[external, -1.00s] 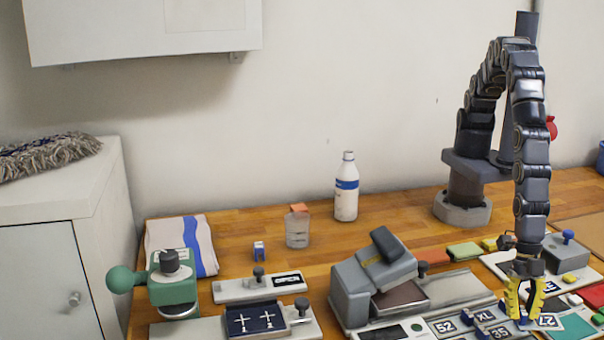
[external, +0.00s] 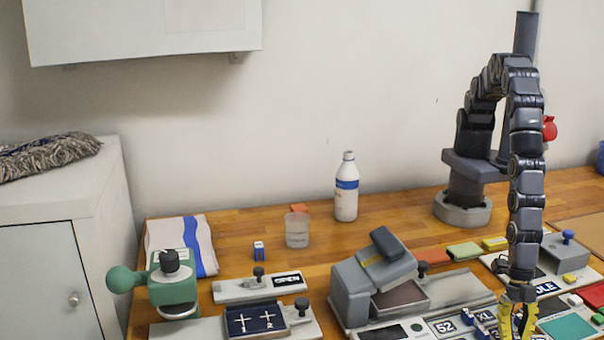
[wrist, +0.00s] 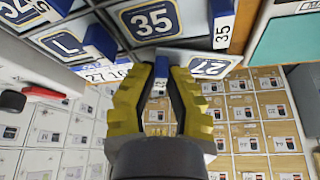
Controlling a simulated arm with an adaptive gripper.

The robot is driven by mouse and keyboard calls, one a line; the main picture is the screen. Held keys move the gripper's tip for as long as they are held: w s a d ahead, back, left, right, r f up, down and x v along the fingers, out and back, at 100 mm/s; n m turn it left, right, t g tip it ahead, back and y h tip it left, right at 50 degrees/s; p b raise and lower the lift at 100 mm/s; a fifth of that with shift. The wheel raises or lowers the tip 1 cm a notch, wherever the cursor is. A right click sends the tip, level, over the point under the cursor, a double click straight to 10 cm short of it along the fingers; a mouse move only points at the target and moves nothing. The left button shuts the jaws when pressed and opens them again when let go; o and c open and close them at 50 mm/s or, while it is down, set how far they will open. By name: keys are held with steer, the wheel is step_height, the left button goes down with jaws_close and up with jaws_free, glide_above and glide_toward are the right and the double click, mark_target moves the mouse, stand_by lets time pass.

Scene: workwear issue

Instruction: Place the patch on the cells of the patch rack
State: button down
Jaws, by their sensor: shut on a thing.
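My gripper (wrist: 163,72) has yellow, ridged fingers and is shut on a blue grip tab of the patch. The patch is a pale plate with a dark label reading 27 (wrist: 208,67); it sits tilted at the fingertips in the wrist view. In the external view my gripper (external: 516,308) is low at the bottom right edge, and the held patch is mostly hidden. Beyond the fingertips a patch marked 35 (wrist: 152,20) and one marked L (wrist: 63,42) lie in the rack cells. In the external view, patches marked 52 (external: 445,327) and XL (external: 484,317) lie left of the gripper.
A grey press (external: 378,278) stands left of the gripper. A teal pad (external: 567,327) lies to its right. A grey box with a blue knob (external: 567,247) is behind right. A white bottle (external: 346,190) and cup (external: 297,230) stand further back.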

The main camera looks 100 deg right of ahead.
steer(key=shift+f, duration=0.3)
steer(key=c, duration=1.1)
jaws_free()
steer(key=shift+r, duration=0.1)
steer(key=v, duration=1.1)
steer(key=shift+s+d+r, duration=0.1)
steer(key=shift+d+r, duration=0.1)
steer(key=shift+r, duration=0.15)
